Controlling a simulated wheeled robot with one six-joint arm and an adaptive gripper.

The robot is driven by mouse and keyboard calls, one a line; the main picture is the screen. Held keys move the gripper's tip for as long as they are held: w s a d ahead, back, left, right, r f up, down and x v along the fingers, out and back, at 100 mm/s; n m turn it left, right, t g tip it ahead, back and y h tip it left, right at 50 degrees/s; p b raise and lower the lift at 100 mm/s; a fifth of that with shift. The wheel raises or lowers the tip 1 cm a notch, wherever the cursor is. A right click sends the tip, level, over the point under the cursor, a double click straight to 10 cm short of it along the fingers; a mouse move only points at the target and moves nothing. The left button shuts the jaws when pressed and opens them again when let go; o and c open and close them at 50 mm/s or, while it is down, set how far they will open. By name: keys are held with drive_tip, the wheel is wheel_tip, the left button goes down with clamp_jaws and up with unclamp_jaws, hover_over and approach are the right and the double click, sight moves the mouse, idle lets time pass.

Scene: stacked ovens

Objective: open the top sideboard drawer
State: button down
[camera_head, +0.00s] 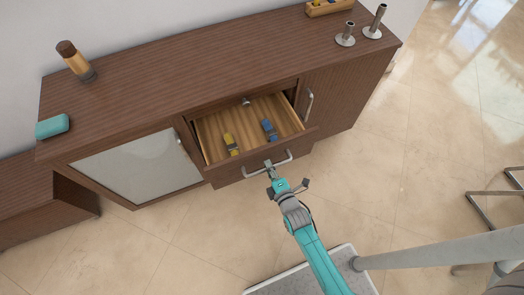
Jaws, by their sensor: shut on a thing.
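The brown wooden sideboard (200,65) stands against the wall. Its top drawer (214,143) in the middle section is pulled out, and its light wooden inside shows. A yellow item (230,144) and a blue item (269,130) lie in it. The drawer front carries a curved metal handle (252,173). My gripper (269,167) is at the middle of this handle and shut on it. The fingertips are small in this view, and my arm reaches up to them from below.
A frosted door (138,168) is left of the drawer, and a wooden door with a handle (309,104) is right. On top are a bottle-like grinder (76,62), a teal block (52,126), two metal holders (346,36) and a wooden box (329,6). Metal chair legs (490,205) stand at right. Tiled floor is open.

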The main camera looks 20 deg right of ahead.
drive_tip(key=s, duration=0.6)
drive_tip(key=shift+s, duration=0.15)
drive_tip(key=c, duration=1.1)
unclamp_jaws()
drive_tip(key=s+r, duration=0.2)
drive_tip(key=s, duration=0.9)
drive_tip(key=shift+s+r, duration=0.15)
drive_tip(key=shift+s, duration=0.2)
